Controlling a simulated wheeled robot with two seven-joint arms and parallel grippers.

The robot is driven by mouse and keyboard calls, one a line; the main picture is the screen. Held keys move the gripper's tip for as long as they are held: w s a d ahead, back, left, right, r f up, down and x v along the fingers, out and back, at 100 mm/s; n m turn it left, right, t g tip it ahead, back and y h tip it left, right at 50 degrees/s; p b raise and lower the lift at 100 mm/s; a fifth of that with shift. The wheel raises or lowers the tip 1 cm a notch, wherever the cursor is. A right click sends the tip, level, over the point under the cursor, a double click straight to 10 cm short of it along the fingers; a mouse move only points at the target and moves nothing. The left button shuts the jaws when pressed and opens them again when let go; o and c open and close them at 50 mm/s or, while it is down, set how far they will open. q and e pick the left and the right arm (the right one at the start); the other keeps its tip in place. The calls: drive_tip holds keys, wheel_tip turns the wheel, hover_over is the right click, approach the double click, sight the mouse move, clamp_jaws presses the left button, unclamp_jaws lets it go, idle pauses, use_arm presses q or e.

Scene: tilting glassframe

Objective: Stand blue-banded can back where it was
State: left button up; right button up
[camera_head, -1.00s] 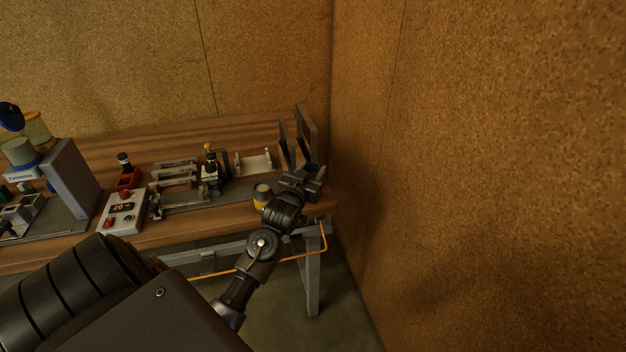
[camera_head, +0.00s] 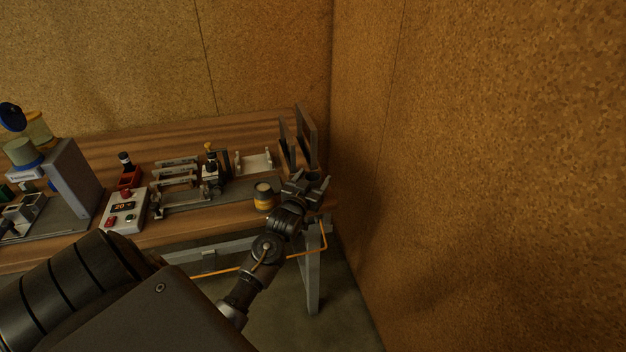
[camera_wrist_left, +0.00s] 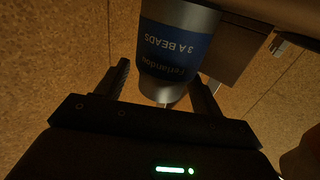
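The blue-banded can (camera_wrist_left: 178,48) shows large in the left wrist view. It is grey with a blue label reading "3 A BEADS", upside down in that picture, and its far end is cut off. My left gripper (camera_wrist_left: 162,75) has its fingers spread, with the can just beyond and right of the middle. A gap shows by the left finger; contact at the right finger is unclear. In the head view my left gripper (camera_head: 313,177) is at the bench's right end, fingers apart. I cannot make out this can there. My right gripper is not in view.
A control box (camera_head: 124,212) and metal fixtures (camera_head: 178,180) are further left. A cork-like wall (camera_head: 450,180) bounds the right.

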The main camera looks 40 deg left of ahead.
use_arm(q)
drive_tip(key=b+v, duration=0.2)
drive_tip(key=v, duration=1)
idle(0.4)
